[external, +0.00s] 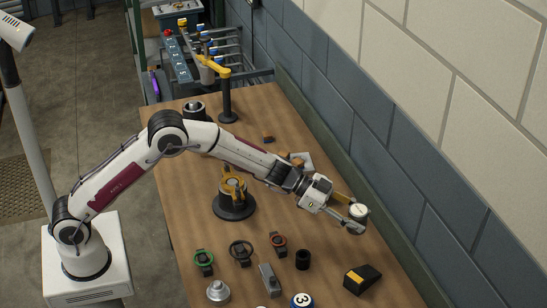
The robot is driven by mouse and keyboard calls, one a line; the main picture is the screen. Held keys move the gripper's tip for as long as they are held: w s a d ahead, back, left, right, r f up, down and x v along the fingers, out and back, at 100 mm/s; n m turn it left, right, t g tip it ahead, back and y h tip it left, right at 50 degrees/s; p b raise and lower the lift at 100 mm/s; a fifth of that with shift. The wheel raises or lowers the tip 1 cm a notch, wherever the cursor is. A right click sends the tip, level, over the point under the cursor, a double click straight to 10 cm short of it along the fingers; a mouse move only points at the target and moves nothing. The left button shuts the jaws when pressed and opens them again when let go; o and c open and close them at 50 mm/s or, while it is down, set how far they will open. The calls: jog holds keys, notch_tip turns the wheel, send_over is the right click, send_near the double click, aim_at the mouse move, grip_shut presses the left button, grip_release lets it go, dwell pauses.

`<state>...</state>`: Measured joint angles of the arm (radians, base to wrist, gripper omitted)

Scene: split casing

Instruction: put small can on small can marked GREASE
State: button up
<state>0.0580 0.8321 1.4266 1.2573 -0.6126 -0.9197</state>
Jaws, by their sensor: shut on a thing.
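My gripper (348,213) is over the right part of the wooden table, with its fingers shut on a small can (358,211). The can has a pale round top and sits between the fingertips. Its side is mostly hidden by the fingers, and no lettering is readable. I cannot tell whether anything stands directly beneath it, or how high it is above the table. A second can marked GREASE cannot be made out in this view.
A black cylinder (302,259), a black and yellow wedge (361,279), a blue ball marked 3 (301,300) and several small handwheels stand near the front. A yellow fixture on a black base (233,206) is left of my gripper. A wall borders the table's right side.

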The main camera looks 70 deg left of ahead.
jog(key=shift+a, duration=0.1)
jog(key=shift+w+a+r, duration=0.15)
jog(key=shift+w+a, duration=0.05)
jog(key=shift+a, duration=0.35)
jog(key=s+a+r+n+t+y, duration=0.1)
jog(key=a+r+n+t+y, duration=0.3)
jog(key=a, duration=1)
jog(key=s+a+r+n+g+y, duration=0.15)
jog(key=a+r, duration=0.55)
jog(key=a, duration=0.7)
jog(key=s+a+r+n+y, duration=0.1)
jog(key=s+a+n+y, duration=0.15)
jog(key=s+a, duration=0.35)
jog(key=s+a+r+n+y, duration=0.1)
jog(key=s+a+n+y, duration=0.15)
jog(key=a, duration=0.65)
jog(key=s+a+f+n+y, duration=0.2)
jog(key=s+a+f, duration=0.3)
jog(key=s, duration=0.4)
jog(key=shift+s+a+y, duration=0.25)
jog(key=shift+a+y, duration=0.2)
jog(key=shift+y, duration=0.3)
jog(key=shift+f, duration=0.1)
